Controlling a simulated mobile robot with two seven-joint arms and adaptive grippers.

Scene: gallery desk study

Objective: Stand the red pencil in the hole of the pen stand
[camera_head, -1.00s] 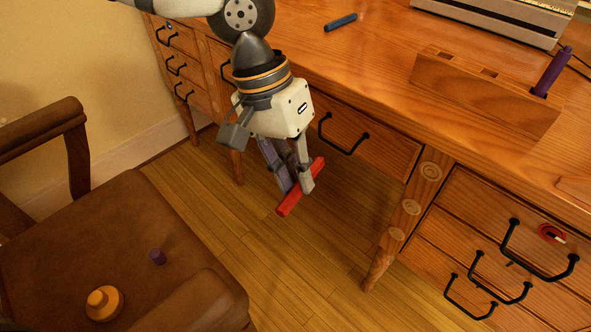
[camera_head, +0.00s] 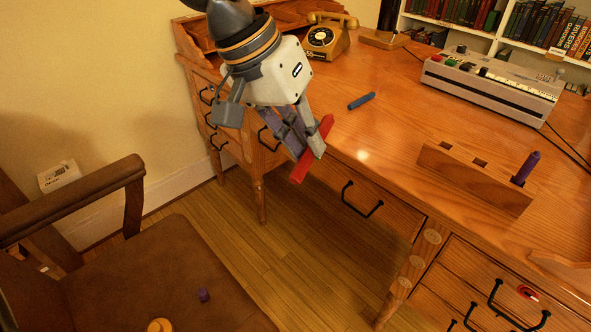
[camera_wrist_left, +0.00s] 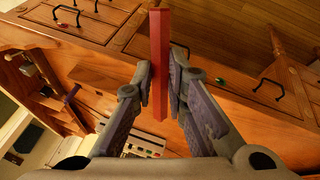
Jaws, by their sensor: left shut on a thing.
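The red pencil (camera_head: 312,150) is a thick red stick held tilted between the fingers of my left gripper (camera_head: 307,154), in front of the desk's front edge. In the left wrist view the red pencil (camera_wrist_left: 159,62) stands lengthwise between the two fingertips of my left gripper (camera_wrist_left: 160,90), which is shut on it. The pen stand (camera_head: 470,182) is a long wooden block on the desk at the right, with square holes in its top. A purple pencil (camera_head: 527,166) stands in its right end hole. The other holes in view look empty. My right gripper is not in view.
A blue pencil (camera_head: 361,101) lies on the desk (camera_head: 400,125) between my left gripper and the pen stand. A grey machine (camera_head: 490,88) and a telephone (camera_head: 330,36) stand farther back. A brown chair (camera_head: 150,280) is at lower left with small objects on its seat.

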